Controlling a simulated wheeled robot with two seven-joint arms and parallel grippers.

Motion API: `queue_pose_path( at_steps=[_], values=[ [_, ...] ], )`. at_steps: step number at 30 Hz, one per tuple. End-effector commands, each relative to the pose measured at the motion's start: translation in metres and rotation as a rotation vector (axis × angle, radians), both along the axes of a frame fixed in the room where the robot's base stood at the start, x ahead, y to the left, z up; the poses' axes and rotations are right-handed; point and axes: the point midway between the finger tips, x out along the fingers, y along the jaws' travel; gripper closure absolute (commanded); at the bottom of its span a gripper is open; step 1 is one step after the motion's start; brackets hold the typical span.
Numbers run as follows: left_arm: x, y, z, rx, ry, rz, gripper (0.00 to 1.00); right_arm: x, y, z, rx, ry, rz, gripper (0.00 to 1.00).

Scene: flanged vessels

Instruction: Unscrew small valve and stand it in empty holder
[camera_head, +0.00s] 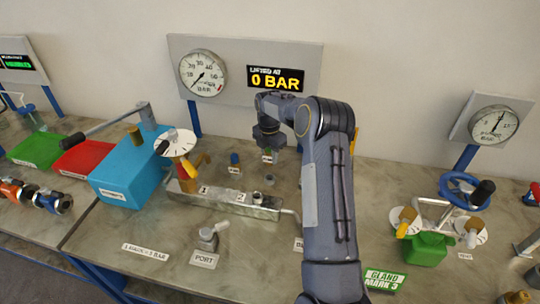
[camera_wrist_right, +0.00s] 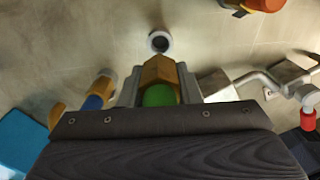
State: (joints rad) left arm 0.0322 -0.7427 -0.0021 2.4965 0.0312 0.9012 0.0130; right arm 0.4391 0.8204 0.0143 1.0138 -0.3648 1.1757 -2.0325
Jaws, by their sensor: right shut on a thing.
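My right gripper (camera_head: 268,143) reaches over the back of the bench, beyond the metal manifold. In the wrist view, my right gripper (camera_wrist_right: 160,90) is shut on the small valve (camera_wrist_right: 158,75), a brass hex body with a green part. In the head view the gripper hides the valve. A pale ring with a dark open centre, which looks like an empty holder (camera_wrist_right: 159,42), lies just beyond the valve in the wrist view. I cannot tell how high the valve is above the bench. My left gripper is not in view.
A blue-capped fitting (camera_head: 235,160) stands left of my right gripper. The manifold (camera_head: 225,202) carries labels 1 and 2. A blue box (camera_head: 133,170) is at left, and a green-based valve stand (camera_head: 428,249) at right. The back display (camera_head: 276,79) reads 0 BAR.

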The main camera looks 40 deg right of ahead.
Motion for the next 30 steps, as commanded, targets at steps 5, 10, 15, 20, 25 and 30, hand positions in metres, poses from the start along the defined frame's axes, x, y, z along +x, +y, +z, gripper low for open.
queue_pose_path(
  at_steps=[5,10,15,20,25,30],
  values=[
    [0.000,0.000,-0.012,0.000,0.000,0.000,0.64,0.000,0.000,-0.016,0.000,-0.001,0.000,1.00],
    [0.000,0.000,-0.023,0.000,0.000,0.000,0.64,0.000,0.000,-0.034,0.000,-0.001,0.000,1.00],
    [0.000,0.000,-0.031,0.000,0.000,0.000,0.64,0.000,0.000,-0.047,0.000,0.000,0.000,1.00],
    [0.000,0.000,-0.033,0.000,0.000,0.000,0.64,0.000,0.000,-0.052,0.000,-0.001,0.000,1.00],
    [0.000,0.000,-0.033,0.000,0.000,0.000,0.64,0.000,0.000,-0.052,-0.001,-0.001,0.000,1.00],
    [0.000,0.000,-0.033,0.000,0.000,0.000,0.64,0.000,0.000,-0.051,-0.001,-0.001,0.000,1.00]
  ],
)
